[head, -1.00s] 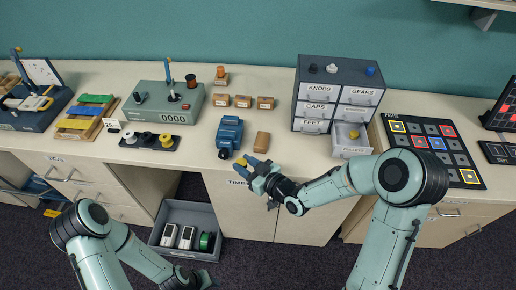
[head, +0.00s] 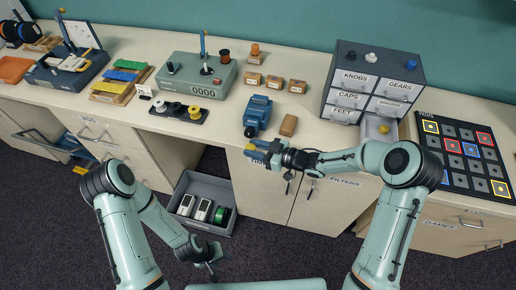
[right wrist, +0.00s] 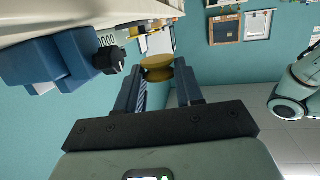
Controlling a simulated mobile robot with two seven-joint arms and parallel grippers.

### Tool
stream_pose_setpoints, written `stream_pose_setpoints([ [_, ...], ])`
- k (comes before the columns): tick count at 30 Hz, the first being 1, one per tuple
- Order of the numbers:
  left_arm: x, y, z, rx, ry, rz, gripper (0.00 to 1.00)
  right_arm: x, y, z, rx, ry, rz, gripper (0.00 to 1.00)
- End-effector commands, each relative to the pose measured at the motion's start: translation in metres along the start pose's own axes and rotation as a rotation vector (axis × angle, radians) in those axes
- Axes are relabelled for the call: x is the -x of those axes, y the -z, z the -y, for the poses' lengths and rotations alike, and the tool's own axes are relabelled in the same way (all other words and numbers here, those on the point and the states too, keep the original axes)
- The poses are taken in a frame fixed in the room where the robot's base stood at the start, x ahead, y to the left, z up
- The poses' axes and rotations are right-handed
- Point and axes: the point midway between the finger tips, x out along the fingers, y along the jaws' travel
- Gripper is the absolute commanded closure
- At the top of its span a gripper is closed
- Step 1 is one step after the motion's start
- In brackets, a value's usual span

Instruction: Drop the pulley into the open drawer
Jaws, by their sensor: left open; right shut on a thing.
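A yellow pulley (right wrist: 157,68) is between the fingertips of my right gripper (right wrist: 158,78) in the right wrist view. In the head view, my right gripper (head: 256,150) is shut on it at the counter's front edge, left of the drawer cabinet and in front of the blue device. The open drawer (head: 376,136) is the pulled-out bottom right one of the dark cabinet (head: 375,66). A yellow piece (head: 383,128) shows inside it, and my right arm hides part of its front. My left gripper (head: 212,266) is open and empty, low in front of the counter.
A blue device (head: 257,114) and a brown block (head: 288,125) stand near my right gripper. A black tray (head: 165,121) holds several round pieces. A grey crate (head: 228,193) stands on the floor below. A dark board with coloured squares (head: 465,155) lies right of the drawer.

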Motion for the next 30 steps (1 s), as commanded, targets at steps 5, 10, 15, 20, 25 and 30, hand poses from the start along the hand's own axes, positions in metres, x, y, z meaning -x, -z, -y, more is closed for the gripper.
stream_pose_setpoints([
  [5,0.0,0.0,0.0,0.0,0.0,0.0,0.57,0.004,0.004,0.001,-0.005,-0.02,-0.003,0.92],
  [10,0.0,0.0,0.0,0.0,0.0,0.0,0.57,0.018,0.015,0.005,-0.024,-0.117,0.001,0.92],
  [15,0.0,0.0,0.0,0.0,0.0,0.0,0.57,0.036,0.03,0.01,-0.047,-0.239,0.001,0.92],
  [20,0.0,0.0,0.0,0.0,0.0,0.0,0.57,0.053,0.044,0.015,-0.069,-0.359,0.0,0.92],
  [25,0.0,0.0,0.0,0.0,0.0,0.0,0.57,0.071,0.059,0.019,-0.095,-0.49,-0.001,0.92],
  [30,0.0,0.0,0.0,0.0,0.0,0.0,0.57,0.086,0.071,0.021,-0.116,-0.597,-0.001,0.92],
])
